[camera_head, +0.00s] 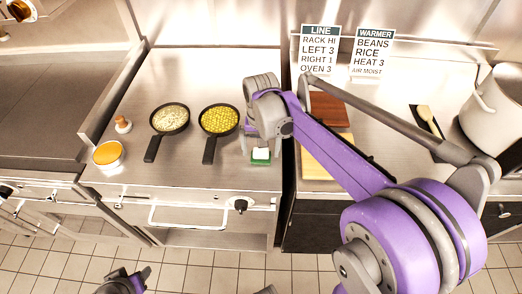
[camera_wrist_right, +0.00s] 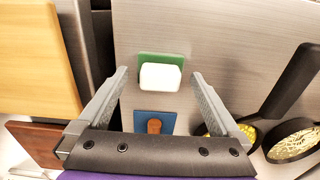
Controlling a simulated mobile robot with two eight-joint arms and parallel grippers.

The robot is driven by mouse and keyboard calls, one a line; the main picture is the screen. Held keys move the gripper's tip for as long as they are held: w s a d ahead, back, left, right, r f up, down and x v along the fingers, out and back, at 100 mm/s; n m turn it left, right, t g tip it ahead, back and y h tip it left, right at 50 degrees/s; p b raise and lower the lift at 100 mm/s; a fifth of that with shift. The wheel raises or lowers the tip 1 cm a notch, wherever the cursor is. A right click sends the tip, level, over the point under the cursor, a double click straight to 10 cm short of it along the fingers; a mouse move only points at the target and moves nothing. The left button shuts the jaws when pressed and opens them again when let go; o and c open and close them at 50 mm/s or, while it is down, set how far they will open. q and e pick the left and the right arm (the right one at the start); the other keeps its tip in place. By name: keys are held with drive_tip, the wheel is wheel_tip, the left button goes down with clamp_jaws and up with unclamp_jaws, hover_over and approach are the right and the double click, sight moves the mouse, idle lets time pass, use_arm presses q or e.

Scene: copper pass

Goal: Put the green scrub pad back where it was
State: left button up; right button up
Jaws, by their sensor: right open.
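The green scrub pad (camera_head: 261,162) lies flat near the front edge of the steel counter. A white block (camera_head: 261,153) sits on it, covering part of it. In the right wrist view the green pad (camera_wrist_right: 152,57) shows behind the white block (camera_wrist_right: 160,77). My right gripper (camera_head: 260,146) is over the pad, pointing down. In its wrist view the open fingers (camera_wrist_right: 160,78) stand either side of the white block, with gaps, holding nothing. A dark part of my left gripper (camera_head: 125,282) shows at the bottom edge; its jaws are unclear.
A blue square (camera_wrist_right: 142,119) with a brown-topped object (camera_wrist_right: 154,126) lies near the pad. Two filled pans (camera_head: 170,118) (camera_head: 219,120), an orange-filled bowl (camera_head: 108,154) and a small shaker (camera_head: 123,125) stand left. Brown (camera_head: 329,109) and yellow (camera_head: 315,160) boards lie right.

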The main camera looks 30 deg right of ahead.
sight(261, 151)
wheel_tip(261, 151, up, 11)
drive_tip(key=s+a+f+n+t, duration=0.1)
drive_tip(key=s+f, duration=0.1)
drive_tip(key=s, duration=0.1)
drive_tip(key=s+a+f+n+t, duration=0.1)
drive_tip(key=s+a+f, duration=0.1)
drive_tip(key=s+a+f+n, duration=0.1)
drive_tip(key=s+f, duration=0.1)
drive_tip(key=s, duration=0.1)
drive_tip(key=shift+s+a+n+t+p, duration=0.2)
drive_tip(key=shift+s+n+t+p, duration=0.1)
drive_tip(key=shift+t+p, duration=0.1)
drive_tip(key=s+a+f+n+t, duration=0.2)
drive_tip(key=s+f, duration=0.5)
drive_tip(key=shift+a+f+n+t, duration=0.2)
drive_tip(key=shift+n+t, duration=0.1)
drive_tip(key=shift+n, duration=0.1)
